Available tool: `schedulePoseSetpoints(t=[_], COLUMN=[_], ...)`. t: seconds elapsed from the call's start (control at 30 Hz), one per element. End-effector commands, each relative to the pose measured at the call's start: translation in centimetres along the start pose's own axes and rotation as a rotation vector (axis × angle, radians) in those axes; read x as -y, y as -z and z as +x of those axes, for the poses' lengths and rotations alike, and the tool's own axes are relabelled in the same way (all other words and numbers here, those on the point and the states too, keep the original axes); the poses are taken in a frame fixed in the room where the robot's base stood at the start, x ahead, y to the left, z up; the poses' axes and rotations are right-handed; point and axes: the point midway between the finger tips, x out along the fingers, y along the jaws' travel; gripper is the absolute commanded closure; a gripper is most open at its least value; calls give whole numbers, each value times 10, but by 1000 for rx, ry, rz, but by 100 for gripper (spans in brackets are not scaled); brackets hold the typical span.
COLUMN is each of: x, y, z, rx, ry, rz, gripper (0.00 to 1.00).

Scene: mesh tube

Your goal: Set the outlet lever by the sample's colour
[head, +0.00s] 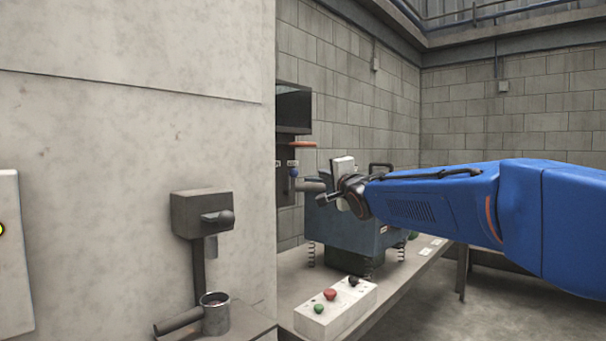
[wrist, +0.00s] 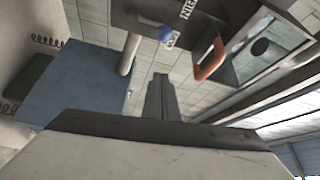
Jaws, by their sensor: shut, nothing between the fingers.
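My gripper (head: 324,198) is shut and empty, in front of the blue box and near the wall corner. In the wrist view its fingertips (wrist: 160,82) are together, apart from everything around them. A blue ball knob (head: 294,172) sits on a dark upright panel with small white labels. It also shows in the wrist view (wrist: 165,34), beyond the fingertips. An orange part (head: 302,144) stands above the knob, and shows as a curved orange piece in the wrist view (wrist: 209,61). Which of these is the outlet lever I cannot tell. I cannot make out a sample's colour.
A metal cup (head: 215,312) stands under a wall-mounted spout (head: 203,216) at left. The blue box (head: 345,222) rests on springs on a bench. A control box (head: 336,309) with green, red and black buttons lies in front. A wall edge borders the panel on its left.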

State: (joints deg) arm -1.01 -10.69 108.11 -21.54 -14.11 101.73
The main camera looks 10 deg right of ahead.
Motion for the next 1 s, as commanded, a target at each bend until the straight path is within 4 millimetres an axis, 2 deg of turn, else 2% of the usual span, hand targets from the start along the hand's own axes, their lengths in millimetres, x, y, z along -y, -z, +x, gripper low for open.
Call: schedulePoseSetpoints(t=[0.17, 0.67, 1.0], x=[-1, -2, 0], y=[0, 0, -27], z=[18, 98, 88], rx=[0, 0, 2], ry=[-2, -1, 0], rz=[1, 0, 1], gripper=[100, 100, 100])
